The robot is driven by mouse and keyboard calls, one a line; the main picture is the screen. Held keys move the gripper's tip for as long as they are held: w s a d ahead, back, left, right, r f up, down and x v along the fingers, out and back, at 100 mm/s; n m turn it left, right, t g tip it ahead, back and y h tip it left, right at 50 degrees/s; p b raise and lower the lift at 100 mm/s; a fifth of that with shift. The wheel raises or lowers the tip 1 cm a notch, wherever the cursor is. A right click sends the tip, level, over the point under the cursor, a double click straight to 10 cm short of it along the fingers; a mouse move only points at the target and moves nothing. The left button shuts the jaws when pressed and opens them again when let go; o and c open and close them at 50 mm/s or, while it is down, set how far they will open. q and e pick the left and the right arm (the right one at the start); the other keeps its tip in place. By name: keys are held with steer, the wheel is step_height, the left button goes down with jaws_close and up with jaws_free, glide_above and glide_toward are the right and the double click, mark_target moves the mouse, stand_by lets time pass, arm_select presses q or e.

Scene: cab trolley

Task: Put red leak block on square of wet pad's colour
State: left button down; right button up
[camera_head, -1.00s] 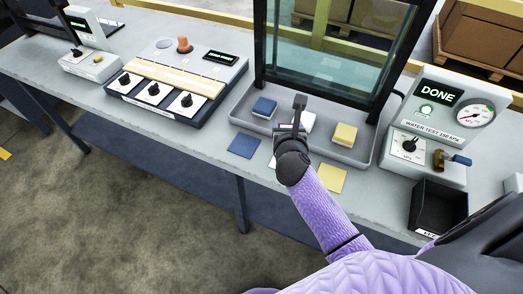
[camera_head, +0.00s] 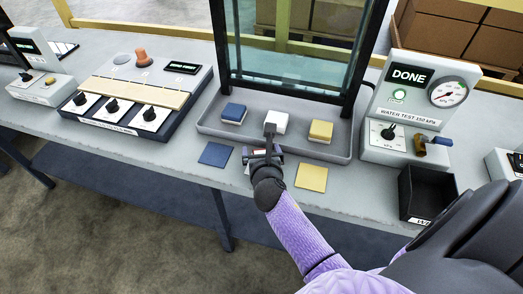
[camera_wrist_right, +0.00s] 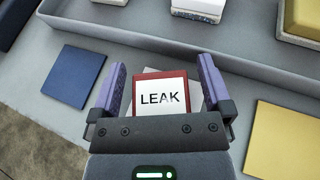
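The red leak block (camera_wrist_right: 160,97), with a white LEAK label, is in the right wrist view. It lies over the white square (camera_wrist_right: 196,92), between the fingers of my right gripper (camera_wrist_right: 163,95). The fingers stand open with a gap on each side of the block. I cannot tell whether the block rests on the square. The blue square (camera_head: 215,154) is to the left and the yellow square (camera_head: 311,177) to the right. In the tray stand a blue pad (camera_head: 233,113), a white pad (camera_head: 275,122) and a yellow pad (camera_head: 320,131). The white pad's lower side looks speckled. My left gripper is out of view.
A grey tray (camera_head: 347,155) stands under a glass pane (camera_head: 300,50). A tester reading DONE (camera_head: 408,77) and a black bin (camera_head: 427,190) are at right. A panel with knobs (camera_head: 140,95) is at left. The bench front beside the squares is clear.

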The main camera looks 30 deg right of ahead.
mark_target(262, 151)
steer(key=shift+r, duration=0.1)
steer(key=p+v, duration=0.1)
steer(key=v, duration=0.1)
steer(key=p+v, duration=0.1)
steer(key=v, duration=0.1)
steer(key=shift+s+a+r, duration=0.1)
steer(key=shift+s+r, duration=0.05)
steer(key=shift+r, duration=0.15)
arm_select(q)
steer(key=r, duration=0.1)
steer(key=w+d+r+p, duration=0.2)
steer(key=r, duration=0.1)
arm_select(e)
steer(key=v, duration=0.7)
steer(key=shift+s, duration=0.25)
